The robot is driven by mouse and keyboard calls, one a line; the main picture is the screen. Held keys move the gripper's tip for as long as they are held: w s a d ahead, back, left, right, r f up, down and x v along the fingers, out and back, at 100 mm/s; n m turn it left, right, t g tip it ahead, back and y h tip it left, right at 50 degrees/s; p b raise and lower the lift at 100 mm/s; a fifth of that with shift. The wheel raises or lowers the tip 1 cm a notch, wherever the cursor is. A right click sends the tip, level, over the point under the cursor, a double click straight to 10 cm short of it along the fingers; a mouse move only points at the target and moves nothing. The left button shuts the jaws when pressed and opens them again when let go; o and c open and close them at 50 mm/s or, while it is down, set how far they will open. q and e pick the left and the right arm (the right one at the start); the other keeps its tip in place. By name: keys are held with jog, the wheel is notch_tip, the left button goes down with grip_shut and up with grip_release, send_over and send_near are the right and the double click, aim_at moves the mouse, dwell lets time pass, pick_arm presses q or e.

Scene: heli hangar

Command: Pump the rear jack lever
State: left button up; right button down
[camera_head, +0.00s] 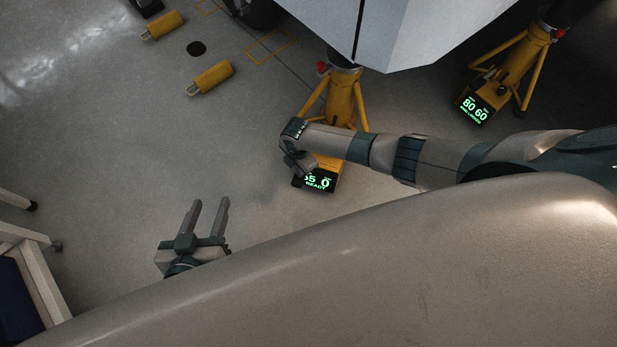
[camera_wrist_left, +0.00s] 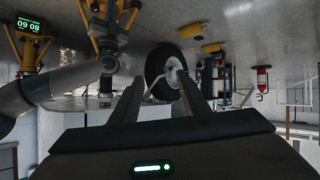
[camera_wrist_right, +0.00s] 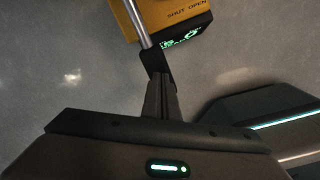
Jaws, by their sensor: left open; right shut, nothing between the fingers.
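A yellow tripod jack (camera_head: 341,104) stands under the pale fuselage, its lit display (camera_head: 317,182) reading READY. My right arm crosses in front of it. My right gripper (camera_head: 301,165) is beside the display, partly hidden by its own wrist. In the right wrist view the jack's yellow housing (camera_wrist_right: 178,14) is marked SHUT and OPEN, and a silver lever rod (camera_wrist_right: 138,22) ends in a black grip (camera_wrist_right: 156,64). My right gripper (camera_wrist_right: 160,82) is shut and empty, its tips at that grip; contact is unclear. My left gripper (camera_head: 208,214) is open and empty above the floor.
A second yellow jack (camera_head: 517,66) with a lit display (camera_head: 475,106) stands at the upper right. Yellow chocks (camera_head: 210,77) lie at the upper left. A white-framed cart (camera_head: 38,270) is at the lower left. The floor around my left gripper is clear.

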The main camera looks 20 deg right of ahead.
jog(key=shift+d+r+p, duration=0.2)
jog(key=shift+r+p, duration=0.3)
jog(key=shift+r, duration=0.1)
jog(key=shift+r+p, duration=0.4)
notch_tip(320, 180, up, 3)
jog(key=p, duration=0.3)
jog(key=shift+s+a, duration=0.1)
jog(key=shift+a, duration=0.05)
pick_arm(q)
jog(key=s+a+f+g+y+p, duration=0.1)
jog(key=s+a+f+g+y, duration=0.2)
jog(key=s+a+f+g, duration=0.2)
jog(key=s+a+g, duration=0.2)
jog(key=a, duration=0.1)
jog(key=shift+s+a+y+p, duration=0.3)
jog(key=shift+s+a+p, duration=0.05)
jog(key=shift+s+p, duration=0.05)
pick_arm(e)
notch_tip(320, 180, up, 2)
pick_arm(q)
jog(key=shift+w+f, duration=0.1)
pick_arm(e)
jog(key=shift+f, duration=0.1)
